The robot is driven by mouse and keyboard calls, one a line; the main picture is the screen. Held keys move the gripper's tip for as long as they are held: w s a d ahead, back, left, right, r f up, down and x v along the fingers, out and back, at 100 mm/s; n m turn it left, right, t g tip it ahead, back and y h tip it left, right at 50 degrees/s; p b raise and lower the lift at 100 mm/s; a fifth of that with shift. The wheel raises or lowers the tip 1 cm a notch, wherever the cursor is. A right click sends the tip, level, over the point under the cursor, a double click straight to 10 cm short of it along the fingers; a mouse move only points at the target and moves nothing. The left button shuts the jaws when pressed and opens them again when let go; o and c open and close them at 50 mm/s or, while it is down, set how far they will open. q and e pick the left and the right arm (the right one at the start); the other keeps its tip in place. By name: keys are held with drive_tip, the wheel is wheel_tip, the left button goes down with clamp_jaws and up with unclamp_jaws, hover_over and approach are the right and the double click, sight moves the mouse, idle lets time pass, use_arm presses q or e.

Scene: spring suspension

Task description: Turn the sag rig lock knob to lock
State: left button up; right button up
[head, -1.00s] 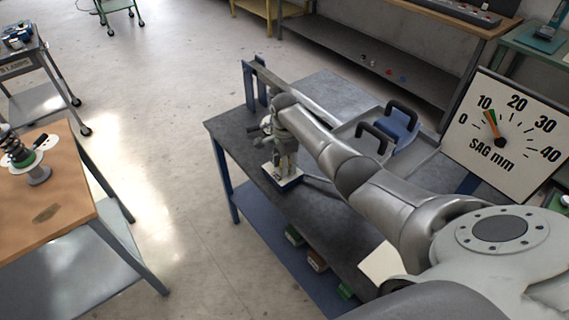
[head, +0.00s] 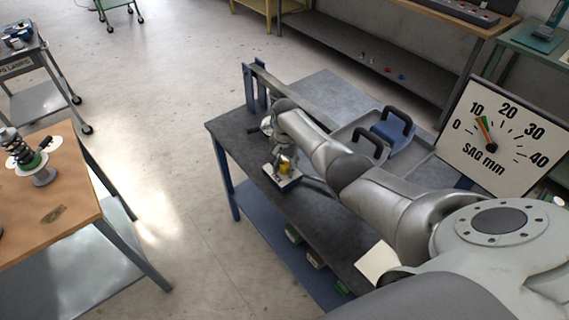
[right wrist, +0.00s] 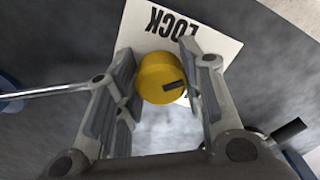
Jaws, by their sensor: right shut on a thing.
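The yellow lock knob (right wrist: 158,80) sits on a white plate (right wrist: 207,42) in the right wrist view. The word LOCK is printed on the plate above the knob, and other lettering is mostly hidden. A dark mark on the knob points right, away from LOCK. My right gripper (right wrist: 162,76) has its fingers on both sides of the knob and is shut on it. In the head view the knob (head: 286,168) shows below my right gripper (head: 282,158), on the dark bench. My left gripper is not in view.
The SAG mm dial (head: 507,135) stands at the right, its pointer near 10. A wooden table (head: 45,215) with a spring unit (head: 30,155) is at the left. Open floor lies between.

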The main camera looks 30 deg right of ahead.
sight(286, 165)
drive_tip(key=n, duration=0.4)
drive_tip(key=shift+n+p, duration=0.3)
drive_tip(key=n, duration=0.4)
drive_tip(key=shift+d, duration=0.1)
drive_tip(key=shift+n, duration=0.3)
drive_tip(key=o, duration=1)
drive_tip(key=shift+r, duration=0.1)
wheel_tip(286, 165, up, 12)
idle(0.5)
